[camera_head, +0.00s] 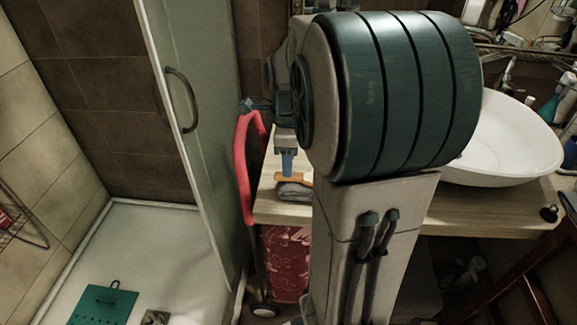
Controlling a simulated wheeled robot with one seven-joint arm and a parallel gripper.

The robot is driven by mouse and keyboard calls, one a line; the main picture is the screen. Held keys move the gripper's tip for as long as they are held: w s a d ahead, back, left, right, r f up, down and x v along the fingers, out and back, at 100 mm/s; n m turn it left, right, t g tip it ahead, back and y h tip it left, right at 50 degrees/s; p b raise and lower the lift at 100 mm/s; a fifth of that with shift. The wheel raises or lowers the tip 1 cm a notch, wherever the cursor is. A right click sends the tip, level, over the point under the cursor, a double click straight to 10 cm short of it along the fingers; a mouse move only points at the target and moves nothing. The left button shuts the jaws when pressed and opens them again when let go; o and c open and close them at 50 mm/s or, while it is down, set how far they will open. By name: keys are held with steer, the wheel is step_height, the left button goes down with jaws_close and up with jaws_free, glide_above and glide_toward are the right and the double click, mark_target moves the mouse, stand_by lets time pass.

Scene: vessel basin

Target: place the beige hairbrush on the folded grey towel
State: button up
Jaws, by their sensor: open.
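The beige hairbrush (291,178) shows as a small orange-tan strip near the left end of the wooden counter. It lies on or right over the folded grey towel (294,191), and I cannot tell whether they touch. My gripper (287,172) points down at the hairbrush, its blue fingertips right at or just above it. The jaws are open, but the gap between them is too small to make out. My own arm hides the right part of the towel and possibly part of the brush.
A white vessel basin (507,140) stands on the wooden counter (470,212) to the right. A red hose-like handle (243,165) rises close to the counter's left end. A glass shower door (205,130) stands further left. A dark stopper (549,213) sits near the counter's front edge.

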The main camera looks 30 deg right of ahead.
step_height(320, 180, up, 8)
steer(key=s+a+f+n+t, duration=0.1)
steer(key=s+a+f+n, duration=0.2)
steer(key=n, duration=0.9)
steer(key=s+a+f+n+t, duration=0.1)
steer(key=s+a+f+n, duration=0.3)
steer(key=s+a+n, duration=0.5)
steer(key=n, duration=0.3)
steer(key=shift+a+f+n+t+p, duration=0.15)
steer(key=shift+f+n+t+p, duration=0.15)
steer(key=shift+n+p, duration=0.1)
steer(key=shift+r, duration=0.1)
steer(key=shift+c, duration=0.5)
